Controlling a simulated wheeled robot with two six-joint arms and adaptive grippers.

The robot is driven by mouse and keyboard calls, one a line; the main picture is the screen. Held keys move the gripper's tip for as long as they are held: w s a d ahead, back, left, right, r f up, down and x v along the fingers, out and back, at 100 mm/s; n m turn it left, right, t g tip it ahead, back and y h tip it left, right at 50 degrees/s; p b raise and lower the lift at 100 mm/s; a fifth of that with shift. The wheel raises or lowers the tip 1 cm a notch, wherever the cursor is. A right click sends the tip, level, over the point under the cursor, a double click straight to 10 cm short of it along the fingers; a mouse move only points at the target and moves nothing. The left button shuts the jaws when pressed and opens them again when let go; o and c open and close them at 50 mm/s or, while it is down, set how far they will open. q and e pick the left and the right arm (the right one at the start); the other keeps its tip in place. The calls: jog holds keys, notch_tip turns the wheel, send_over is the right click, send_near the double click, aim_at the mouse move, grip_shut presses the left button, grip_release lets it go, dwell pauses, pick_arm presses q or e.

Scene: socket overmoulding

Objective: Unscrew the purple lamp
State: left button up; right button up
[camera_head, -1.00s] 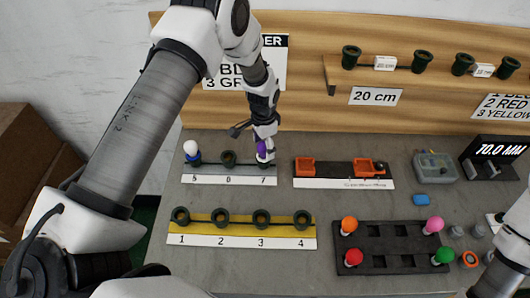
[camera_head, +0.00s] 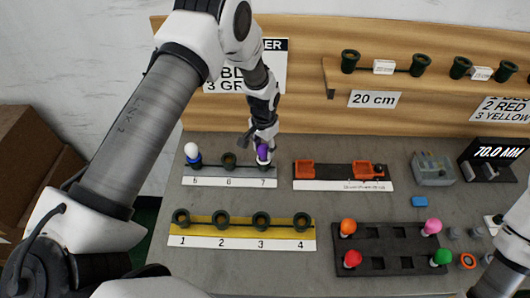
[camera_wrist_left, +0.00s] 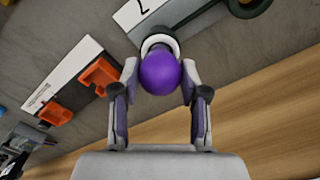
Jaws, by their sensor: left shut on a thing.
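The purple lamp (camera_head: 263,152) is at socket position 7, at the right end of the grey socket strip (camera_head: 232,182). In the left wrist view the purple lamp (camera_wrist_left: 160,72) sits between the two fingers, with a pale ring around its base. My left gripper (camera_head: 262,143) is shut on the lamp from above; it also shows in the left wrist view (camera_wrist_left: 160,84). How far the lamp sits in its socket is hidden. My right arm (camera_head: 508,270) shows at the right edge, but its gripper is out of view.
A white lamp (camera_head: 191,151) stands at position 5; the position 6 socket (camera_head: 229,160) is empty. A yellow strip (camera_head: 240,229) with empty sockets is in front. Orange holders (camera_head: 303,170) are to the right. A black tray (camera_head: 405,247) carries orange, red, pink and green lamps.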

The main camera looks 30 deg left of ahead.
pick_arm(q)
jog(key=n, duration=0.2)
jog(key=shift+r+n+p, duration=0.1)
jog(key=shift+n+p, duration=0.25)
jog(key=shift+n, duration=1.05)
